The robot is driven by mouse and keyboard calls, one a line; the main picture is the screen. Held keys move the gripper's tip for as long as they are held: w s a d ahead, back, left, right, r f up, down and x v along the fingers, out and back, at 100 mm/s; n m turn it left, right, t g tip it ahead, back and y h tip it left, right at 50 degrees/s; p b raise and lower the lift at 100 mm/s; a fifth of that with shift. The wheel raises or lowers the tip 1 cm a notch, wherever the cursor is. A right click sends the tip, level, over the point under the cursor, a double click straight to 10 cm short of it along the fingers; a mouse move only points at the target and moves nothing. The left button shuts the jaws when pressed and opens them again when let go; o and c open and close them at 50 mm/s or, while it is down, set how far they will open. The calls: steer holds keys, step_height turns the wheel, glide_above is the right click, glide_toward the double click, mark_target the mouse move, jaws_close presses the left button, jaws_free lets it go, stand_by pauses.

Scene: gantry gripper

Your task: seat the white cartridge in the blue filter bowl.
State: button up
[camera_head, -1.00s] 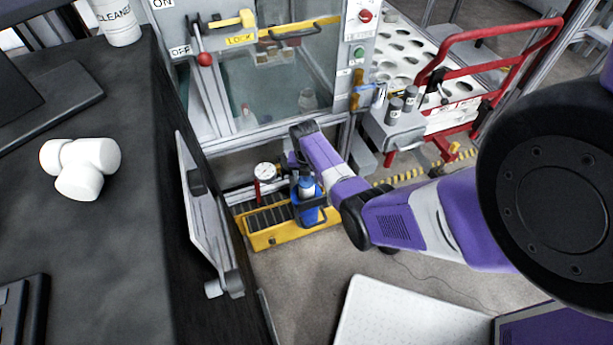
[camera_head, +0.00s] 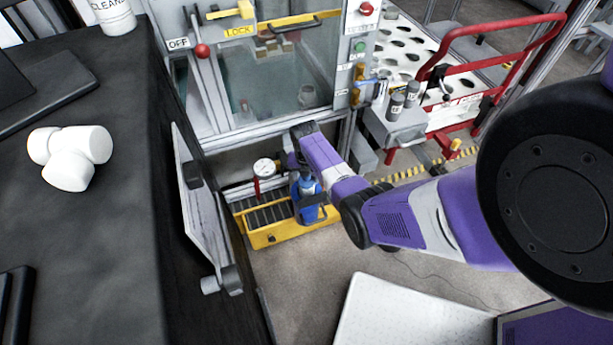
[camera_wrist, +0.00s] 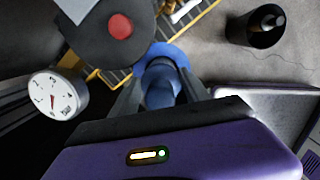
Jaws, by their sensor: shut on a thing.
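The blue filter bowl (camera_head: 309,213) stands upright in a yellow-edged tray on the floor, with a dark bracket around it.
A pressure gauge (camera_head: 264,167) stands close left of the bowl; it also shows in the wrist view (camera_wrist: 56,98). The yellow tray (camera_head: 262,239) lies below the glazed cabinet. A hinged panel (camera_head: 195,205) is at left. A red-railed cart (camera_head: 440,121) stands at right.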

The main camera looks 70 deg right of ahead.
steer(key=shift+f+b, duration=2.5)
steer(key=shift+f, duration=0.55)
steer(key=o, duration=1.3)
steer(key=shift+o, duration=0.2)
steer(key=shift+r, duration=0.1)
steer(key=r+p, duration=0.1)
steer(key=r, duration=0.4)
steer(key=a+r+p, duration=0.1)
steer(key=r, duration=0.1)
steer(key=shift+s+r+p, duration=0.1)
steer(key=shift+r+p, duration=0.2)
